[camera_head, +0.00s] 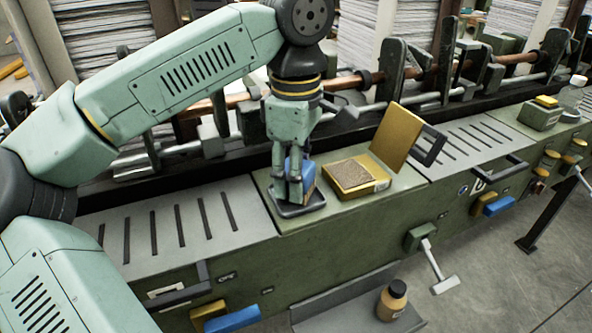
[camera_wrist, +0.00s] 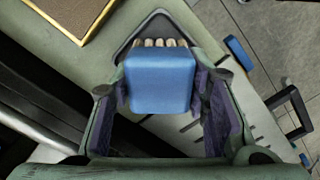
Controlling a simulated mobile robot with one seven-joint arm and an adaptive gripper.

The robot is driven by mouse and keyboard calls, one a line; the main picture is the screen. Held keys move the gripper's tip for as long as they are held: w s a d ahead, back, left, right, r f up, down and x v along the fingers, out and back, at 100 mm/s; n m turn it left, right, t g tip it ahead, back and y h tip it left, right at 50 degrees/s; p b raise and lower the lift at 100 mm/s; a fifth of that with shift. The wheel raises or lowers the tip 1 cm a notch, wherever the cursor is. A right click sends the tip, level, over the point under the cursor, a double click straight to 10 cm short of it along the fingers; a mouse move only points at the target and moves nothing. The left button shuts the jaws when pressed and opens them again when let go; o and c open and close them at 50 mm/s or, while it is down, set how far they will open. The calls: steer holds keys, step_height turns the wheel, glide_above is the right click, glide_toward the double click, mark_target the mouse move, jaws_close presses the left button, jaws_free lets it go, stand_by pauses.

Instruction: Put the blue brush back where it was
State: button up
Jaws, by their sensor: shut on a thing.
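My gripper (camera_head: 289,192) points down over the green machine top and is shut on the blue brush (camera_head: 308,173). In the wrist view the brush (camera_wrist: 160,82) sits between the two fingers, with pale bristles showing at its far end. A small dark tray (camera_head: 314,205) lies right below the gripper; its rim (camera_wrist: 122,52) shows around the bristle end in the wrist view. The fingers hide part of the brush in the head view. I cannot tell whether the brush touches the tray.
An open yellow box (camera_head: 376,187) with a brown textured pad stands just right of the tray, its yellow lid (camera_head: 397,137) raised. Slotted grey plates (camera_head: 185,230) lie on both sides. Rods and dark clamps run behind. A brown bottle (camera_head: 392,300) stands on a lower ledge.

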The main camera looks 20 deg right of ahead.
steer(key=shift+f, duration=0.3)
steer(key=shift+f, duration=0.1)
steer(key=shift+f, duration=0.15)
steer(key=o, duration=1.1)
step_height(320, 180, up, 12)
steer(key=shift+r, duration=0.25)
